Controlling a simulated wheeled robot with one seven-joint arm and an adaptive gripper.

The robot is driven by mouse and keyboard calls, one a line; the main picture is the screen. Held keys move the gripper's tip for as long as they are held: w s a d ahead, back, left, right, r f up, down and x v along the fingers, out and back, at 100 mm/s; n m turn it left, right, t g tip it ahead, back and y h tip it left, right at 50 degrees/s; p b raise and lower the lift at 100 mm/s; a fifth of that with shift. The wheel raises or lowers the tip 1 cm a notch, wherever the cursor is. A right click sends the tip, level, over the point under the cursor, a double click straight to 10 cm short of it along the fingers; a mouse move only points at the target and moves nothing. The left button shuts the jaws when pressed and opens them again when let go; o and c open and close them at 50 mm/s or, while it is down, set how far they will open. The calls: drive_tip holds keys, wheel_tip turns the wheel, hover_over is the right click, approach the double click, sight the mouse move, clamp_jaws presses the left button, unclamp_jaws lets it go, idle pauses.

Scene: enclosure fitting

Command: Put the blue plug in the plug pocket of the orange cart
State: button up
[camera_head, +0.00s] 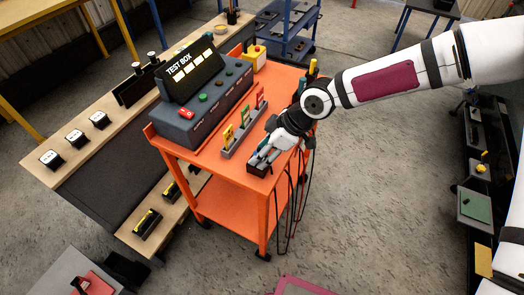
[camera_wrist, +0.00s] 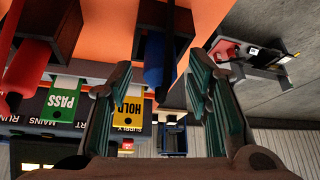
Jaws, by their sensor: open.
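The blue plug (camera_wrist: 154,62) shows in the wrist view between my open fingers, apart from both. Its upper end in the picture overlaps a dark pocket (camera_wrist: 178,18); I cannot tell how deep it sits. My gripper (camera_wrist: 160,105) is open and empty. In the head view my gripper (camera_head: 262,156) is just above a dark holder (camera_head: 257,171) near the front edge of the orange cart (camera_head: 215,165). The gripper hides most of the holder and plug there. A red plug (camera_wrist: 28,65) is beside another dark pocket (camera_wrist: 62,25) in the wrist view.
The grey test box (camera_head: 205,100) stands on the cart. A rack of yellow, green and red tags (camera_head: 244,125) lies between it and my gripper. Black cables (camera_head: 290,205) hang off the cart's side. A wooden bench (camera_head: 90,150) stands to the left.

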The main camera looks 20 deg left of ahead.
drive_tip(key=v, duration=1.1)
drive_tip(key=shift+d+r, duration=0.2)
drive_tip(key=shift+r, duration=0.05)
drive_tip(key=s+d+r+m+t+h, duration=0.1)
drive_tip(key=s+d+r+m+h, duration=0.2)
drive_tip(key=d, duration=0.8)
drive_tip(key=d+r+m+t+h, duration=0.25)
drive_tip(key=d+m+h, duration=0.2)
drive_tip(key=d, duration=0.55)
drive_tip(key=s+d+r+m+t+y, duration=0.1)
drive_tip(key=s+d+r+m+t, duration=0.1)
drive_tip(key=s+d+r+m, duration=0.8)
drive_tip(key=s+r+m, duration=0.2)
drive_tip(key=s+r, duration=0.1)
drive_tip(key=s, duration=0.1)
drive_tip(key=shift+d+m+t+y, duration=0.3)
drive_tip(key=shift+m+t+y, duration=0.05)
drive_tip(key=shift+r, duration=0.15)
